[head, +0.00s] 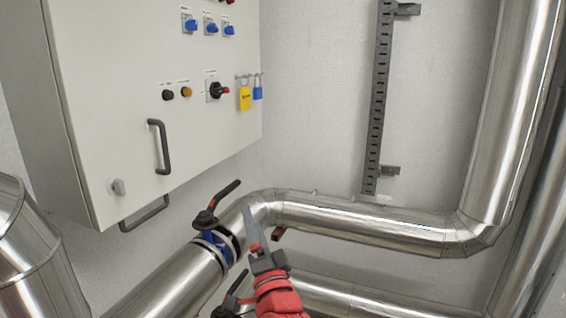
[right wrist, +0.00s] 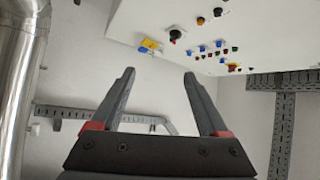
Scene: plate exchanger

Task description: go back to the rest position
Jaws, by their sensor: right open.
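My right gripper (head: 254,232) comes up from the bottom middle of the head view, a red arm end with grey fingers. It is in front of the silver pipe bend, just right of a valve with a black lever (head: 223,198) and blue body. In the right wrist view the same gripper (right wrist: 158,100) has its two dark fingers spread apart, with nothing between them. The fingers point up toward the wall and the control cabinet. I cannot tell from the head view whether it touches the pipe. My left gripper is not in view.
A light grey control cabinet (head: 100,120) with knobs, a black handle and yellow and blue padlocks hangs at upper left. A silver pipe (head: 370,223) runs right and turns up. A second lever (head: 232,296) shows lower down. The wall right of the cabinet is bare beside a slotted rail (head: 379,100).

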